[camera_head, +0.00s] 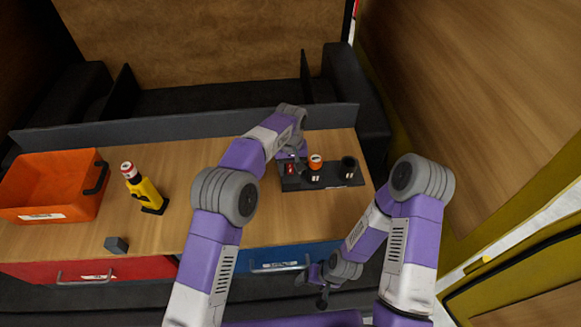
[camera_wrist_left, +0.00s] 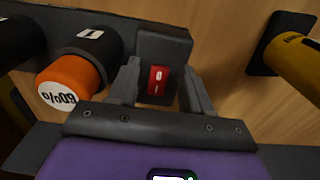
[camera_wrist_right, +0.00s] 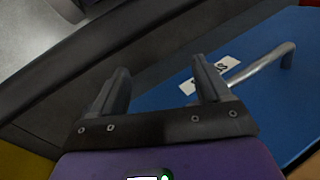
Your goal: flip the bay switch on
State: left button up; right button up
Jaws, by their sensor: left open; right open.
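The bay switch is a small red rocker (camera_wrist_left: 158,80) with white marks, set in a dark panel (camera_head: 325,181) at the right of the table. In the head view the switch (camera_head: 290,169) shows at the panel's left end, partly hidden by my left gripper. My left gripper (camera_wrist_left: 160,70) is open, and its fingers appear on either side of the switch in the left wrist view. I cannot tell whether they touch it or which way the rocker is set. My right gripper (camera_head: 313,284) is open and empty, low in front of the blue drawer.
An orange knob (camera_head: 315,161) and a black cylinder (camera_head: 348,165) stand on the panel right of the switch. A yellow extinguisher-like object (camera_head: 146,190), an orange bin (camera_head: 48,180) and a grey cube (camera_head: 116,244) are left. The blue drawer (camera_head: 262,257) has a metal handle.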

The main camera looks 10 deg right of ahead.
aim_at(290, 169)
pick_arm(q)
jog(key=shift+c, duration=0.5)
grip_shut()
jog(key=g+p, duration=0.1)
jog(key=p, duration=0.4)
jog(key=shift+w+r, duration=0.25)
jog(key=shift+r, duration=0.05)
jog(key=shift+f+p, duration=0.15)
jog(key=shift+p, duration=0.25)
jog(key=shift+o, duration=0.5)
grip_release()
jog(key=shift+w+r+p, duration=0.2)
jog(key=shift+r+p, duration=0.05)
jog(key=shift+r, duration=1.6)
jog(key=shift+w+r+p, duration=0.2)
jog(key=shift+r, duration=1.65)
